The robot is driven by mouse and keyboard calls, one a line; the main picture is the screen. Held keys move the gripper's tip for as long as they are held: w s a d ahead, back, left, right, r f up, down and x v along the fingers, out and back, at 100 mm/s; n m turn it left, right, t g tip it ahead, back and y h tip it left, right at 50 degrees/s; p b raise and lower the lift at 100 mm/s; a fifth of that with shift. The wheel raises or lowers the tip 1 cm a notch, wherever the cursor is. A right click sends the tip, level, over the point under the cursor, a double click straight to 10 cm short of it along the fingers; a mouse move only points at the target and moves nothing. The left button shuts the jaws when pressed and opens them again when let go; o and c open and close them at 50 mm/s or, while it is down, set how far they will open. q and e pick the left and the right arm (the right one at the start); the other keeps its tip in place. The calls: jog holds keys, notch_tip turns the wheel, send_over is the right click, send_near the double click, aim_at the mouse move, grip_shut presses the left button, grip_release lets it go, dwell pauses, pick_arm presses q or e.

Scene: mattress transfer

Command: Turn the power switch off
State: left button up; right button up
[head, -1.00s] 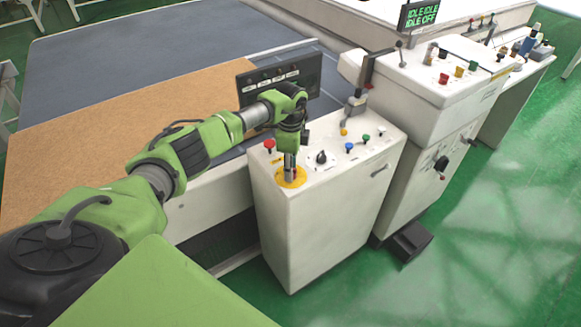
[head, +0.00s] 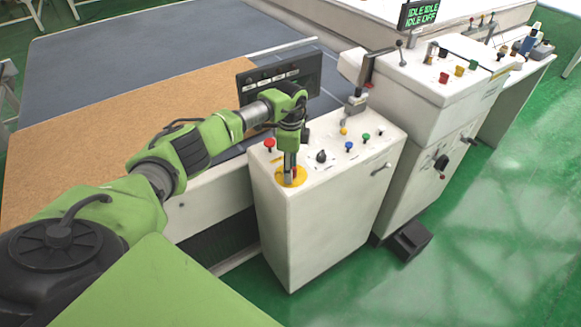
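The power switch appears to be at the yellow round plate (head: 292,177) on top of the white control cabinet (head: 325,220). My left gripper (head: 290,172) points straight down onto this plate. Its fingers look close together around or on the part at the plate's centre, which they hide. I cannot tell whether they grip it. A display (head: 421,13) at the top reads IDLE IDLE, IDLE OFF in green. My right gripper is not in view.
Beside the plate stand a red button (head: 269,144), a black knob (head: 321,157), and blue (head: 349,146) and green (head: 366,137) buttons. A larger white console (head: 440,85) stands to the right. A brown board (head: 130,120) lies at left. Green floor is clear at right.

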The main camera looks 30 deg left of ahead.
pick_arm(q)
notch_tip(320, 180, up, 12)
dwell(0.5)
dwell(0.3)
